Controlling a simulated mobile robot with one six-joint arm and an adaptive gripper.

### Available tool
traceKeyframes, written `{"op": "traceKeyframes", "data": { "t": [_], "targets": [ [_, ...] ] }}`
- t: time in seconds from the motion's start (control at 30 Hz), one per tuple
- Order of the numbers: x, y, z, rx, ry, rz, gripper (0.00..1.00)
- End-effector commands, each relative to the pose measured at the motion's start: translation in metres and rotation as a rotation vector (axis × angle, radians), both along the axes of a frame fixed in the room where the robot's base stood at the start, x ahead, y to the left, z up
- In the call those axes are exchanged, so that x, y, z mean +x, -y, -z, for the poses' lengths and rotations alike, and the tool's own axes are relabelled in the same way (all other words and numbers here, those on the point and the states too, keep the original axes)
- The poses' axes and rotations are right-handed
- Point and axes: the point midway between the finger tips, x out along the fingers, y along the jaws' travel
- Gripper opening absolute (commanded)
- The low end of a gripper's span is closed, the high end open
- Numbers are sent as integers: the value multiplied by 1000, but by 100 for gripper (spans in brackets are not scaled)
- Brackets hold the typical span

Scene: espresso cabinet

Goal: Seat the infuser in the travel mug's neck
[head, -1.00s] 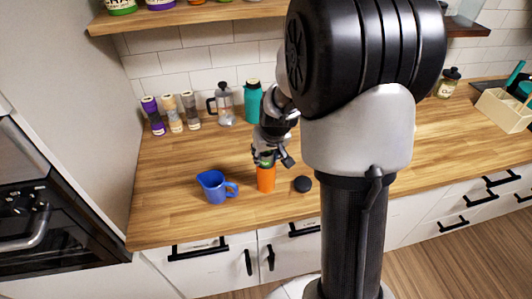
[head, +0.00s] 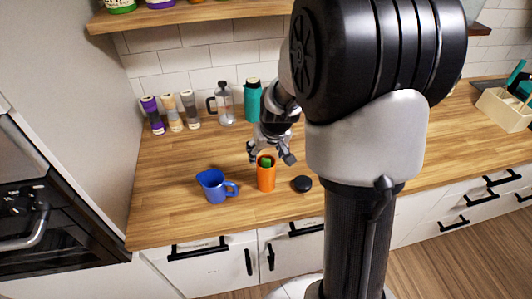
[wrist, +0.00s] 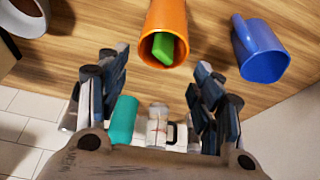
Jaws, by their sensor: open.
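The orange travel mug (head: 266,181) stands upright on the wooden counter, and its open mouth faces me in the wrist view (wrist: 171,18). The green infuser (head: 266,162) is inside the mug's mouth. In the wrist view the infuser (wrist: 164,48) lies toward one side of the opening and looks tilted; how deep it sits is hidden by the mug wall. My gripper (head: 269,153) is just above and behind the mug. In the wrist view my gripper (wrist: 160,76) has its fingers wide apart with nothing between them, clear of the infuser.
A blue pitcher (head: 213,188) stands left of the mug, and a black round lid (head: 302,184) lies to its right. Behind are a teal bottle (head: 252,100), a French press (head: 225,104) and several spice jars (head: 172,113). The counter's front left is clear.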

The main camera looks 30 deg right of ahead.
Motion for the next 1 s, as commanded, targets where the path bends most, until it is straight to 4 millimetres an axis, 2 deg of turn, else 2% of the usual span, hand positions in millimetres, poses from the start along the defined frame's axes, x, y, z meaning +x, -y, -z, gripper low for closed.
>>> {"op": "traceKeyframes", "data": {
  "t": [0.2, 0.43, 0.6, 1.0],
  "targets": [
    [-18, -3, -46, -2, 6, 0, 60],
    [-33, -7, -83, -1, 4, 1, 60],
    [-38, -8, -94, 0, 1, 1, 60],
    [-39, -8, -95, 0, 0, 1, 60]
  ]
}}
